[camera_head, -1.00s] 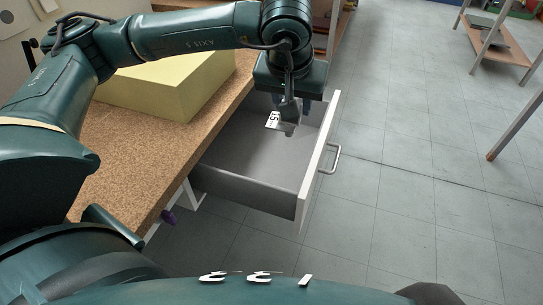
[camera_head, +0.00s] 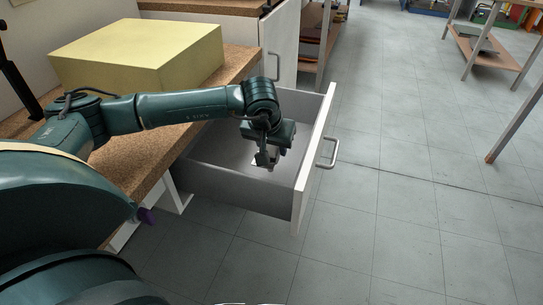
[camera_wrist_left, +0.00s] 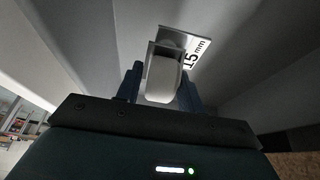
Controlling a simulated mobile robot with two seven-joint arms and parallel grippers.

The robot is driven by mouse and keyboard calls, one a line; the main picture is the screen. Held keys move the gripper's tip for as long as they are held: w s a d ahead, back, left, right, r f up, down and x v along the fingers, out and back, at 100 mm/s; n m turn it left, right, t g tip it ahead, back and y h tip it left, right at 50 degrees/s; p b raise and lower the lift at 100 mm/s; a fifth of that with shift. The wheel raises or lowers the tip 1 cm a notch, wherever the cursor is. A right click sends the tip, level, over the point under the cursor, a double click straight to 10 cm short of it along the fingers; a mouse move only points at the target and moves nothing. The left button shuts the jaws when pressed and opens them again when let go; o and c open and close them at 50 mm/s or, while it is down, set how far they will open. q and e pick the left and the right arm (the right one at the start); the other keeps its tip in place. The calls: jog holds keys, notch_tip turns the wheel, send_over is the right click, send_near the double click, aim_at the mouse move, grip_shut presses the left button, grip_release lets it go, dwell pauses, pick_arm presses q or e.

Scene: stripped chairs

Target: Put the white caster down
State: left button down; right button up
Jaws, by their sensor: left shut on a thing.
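My left gripper (camera_head: 268,160) is down inside the open drawer (camera_head: 235,191), between its walls. In the left wrist view the white caster (camera_wrist_left: 162,80) sits between the two dark fingers of my left gripper (camera_wrist_left: 160,82), which is shut on it. Its pale wheel faces the camera and its grey bracket points away, toward the drawer floor. I cannot tell whether the caster touches the floor. In the head view the gripper mostly hides it. My right gripper is not in view.
The drawer front with its metal handle (camera_head: 328,153) stands to the right. A cork-topped bench (camera_head: 150,170) bears a large yellow block (camera_head: 140,55) at the left. Shelving (camera_head: 312,45) stands behind.

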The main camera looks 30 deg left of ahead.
aim_at(273, 156)
pick_arm(q)
jog(key=shift+f, duration=1.5)
jog(key=shift+f+b, duration=0.15)
jog(key=shift+b, duration=0.15)
jog(key=c, duration=1.3)
grip_release()
jog(key=shift+f, duration=0.1)
jog(key=shift+c, duration=0.2)
jog(key=o, duration=0.5)
jog(key=shift+c, duration=0.2)
